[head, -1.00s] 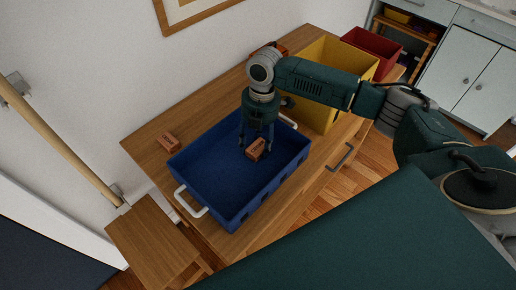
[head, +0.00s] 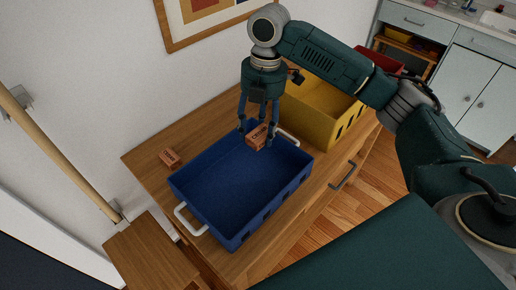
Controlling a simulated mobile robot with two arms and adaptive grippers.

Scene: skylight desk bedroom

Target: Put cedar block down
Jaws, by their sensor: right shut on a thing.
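The cedar block (head: 257,136) is a small reddish-brown brick-shaped block with dark markings on its face. My right gripper (head: 258,127) points down and is shut on it, with a finger on either side. In the head view the block overlaps the far rim of a blue crate (head: 206,213). I cannot tell exactly how high it is above the crate floor. The crate looks empty. A second, similar block (head: 169,158) lies on the wooden table left of the crate. My left gripper is not in view.
The wooden table (head: 143,158) carries the blue crate, with white handles at its ends, and a yellow crate (head: 318,98) beyond it. A red bin (head: 379,62) is farther back. A framed picture hangs on the wall behind. Bare tabletop shows around the second block.

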